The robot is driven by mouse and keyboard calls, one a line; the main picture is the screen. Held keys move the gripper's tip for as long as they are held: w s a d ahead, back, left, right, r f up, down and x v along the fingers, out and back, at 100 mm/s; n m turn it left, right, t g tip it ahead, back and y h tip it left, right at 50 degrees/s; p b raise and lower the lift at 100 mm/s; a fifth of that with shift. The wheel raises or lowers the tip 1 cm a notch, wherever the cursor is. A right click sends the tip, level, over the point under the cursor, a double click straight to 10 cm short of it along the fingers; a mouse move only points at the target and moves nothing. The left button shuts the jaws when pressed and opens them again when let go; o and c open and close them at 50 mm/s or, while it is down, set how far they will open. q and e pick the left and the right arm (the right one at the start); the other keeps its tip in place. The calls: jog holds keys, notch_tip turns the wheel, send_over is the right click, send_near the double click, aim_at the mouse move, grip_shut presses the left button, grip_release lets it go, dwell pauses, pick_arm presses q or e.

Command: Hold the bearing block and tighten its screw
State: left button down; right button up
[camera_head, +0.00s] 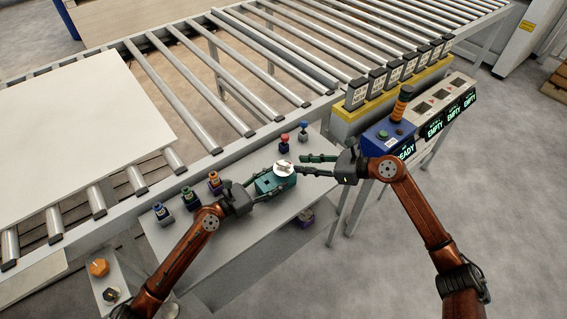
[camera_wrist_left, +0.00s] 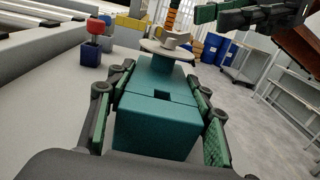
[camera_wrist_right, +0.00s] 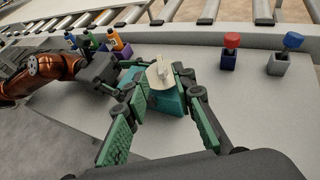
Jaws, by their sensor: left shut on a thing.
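The teal bearing block (camera_head: 270,184) sits on the grey worktable, with a pale round screw head with a raised bar (camera_head: 284,168) on its far right end. My left gripper (camera_head: 262,184) is shut on the block; its green fingers lie along both sides in the left wrist view (camera_wrist_left: 158,125). My right gripper (camera_head: 318,165) is open, its fingers spread just to the right of the screw. In the right wrist view the pale screw (camera_wrist_right: 161,82) stands between and beyond the open fingers (camera_wrist_right: 155,105). I cannot tell whether they touch it.
Red-topped (camera_head: 284,143) and blue-topped (camera_head: 303,131) small blocks stand behind the screw. A roller conveyor (camera_head: 200,90) runs behind the table. A blue READY box with an orange beacon (camera_head: 388,137) is at right.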

aim_at(283, 163)
jog(key=x, duration=0.8)
jog(key=shift+a+f, duration=0.1)
jog(key=shift+c, duration=0.5)
grip_shut()
